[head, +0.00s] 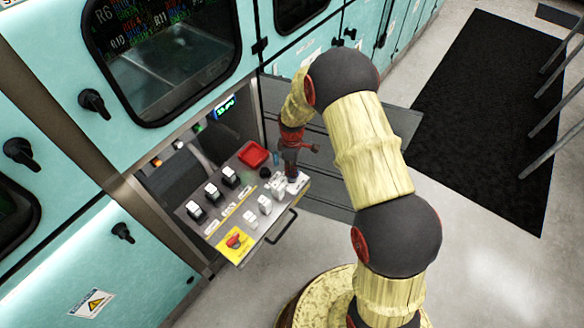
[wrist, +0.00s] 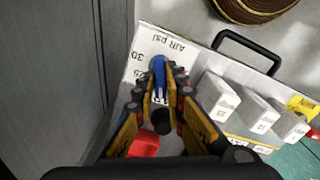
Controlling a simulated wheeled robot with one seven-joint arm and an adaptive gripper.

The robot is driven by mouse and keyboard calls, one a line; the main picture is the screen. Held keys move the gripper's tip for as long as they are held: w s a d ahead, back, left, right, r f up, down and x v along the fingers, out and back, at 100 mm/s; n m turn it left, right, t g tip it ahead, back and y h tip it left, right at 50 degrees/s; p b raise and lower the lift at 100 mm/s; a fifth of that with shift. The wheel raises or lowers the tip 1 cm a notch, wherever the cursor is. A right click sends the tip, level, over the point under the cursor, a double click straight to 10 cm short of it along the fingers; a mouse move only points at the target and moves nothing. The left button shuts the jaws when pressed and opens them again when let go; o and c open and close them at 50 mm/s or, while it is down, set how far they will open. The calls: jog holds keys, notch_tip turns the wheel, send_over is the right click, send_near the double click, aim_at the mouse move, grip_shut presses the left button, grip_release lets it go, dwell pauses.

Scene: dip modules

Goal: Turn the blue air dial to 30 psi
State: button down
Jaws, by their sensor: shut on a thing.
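The blue air dial (wrist: 158,73) stands on the white panel (wrist: 143,50) in the wrist view, beside printed marks that include "30", "25" and "AIR psi", seen upside down. My gripper (wrist: 160,82) is shut on the blue dial, with one finger on each side of it. The fingers cover the lower marks, and I cannot read exactly where the dial points. In the head view my gripper (head: 291,172) reaches down to the right back part of the control panel, and the blue dial is hidden there.
White switches (wrist: 219,98) stand right of the dial in the wrist view, with a black knob (wrist: 160,123) and a red part (wrist: 144,143) close below. A black handle (head: 283,225) and a yellow plate with a red switch (head: 236,242) are at the panel's front.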

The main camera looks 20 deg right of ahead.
jog(key=m+p, duration=0.1)
jog(key=m, duration=0.4)
jog(key=shift+m, duration=0.3)
jog(key=m+p, duration=0.1)
jog(key=m, duration=0.5)
jog(key=m+p, duration=0.1)
jog(key=m, duration=0.4)
jog(key=shift+m, duration=0.4)
jog(key=m, duration=0.5)
jog(key=shift+m, duration=0.3)
jog(key=c, duration=1.9)
grip_release()
jog(key=shift+o, duration=0.3)
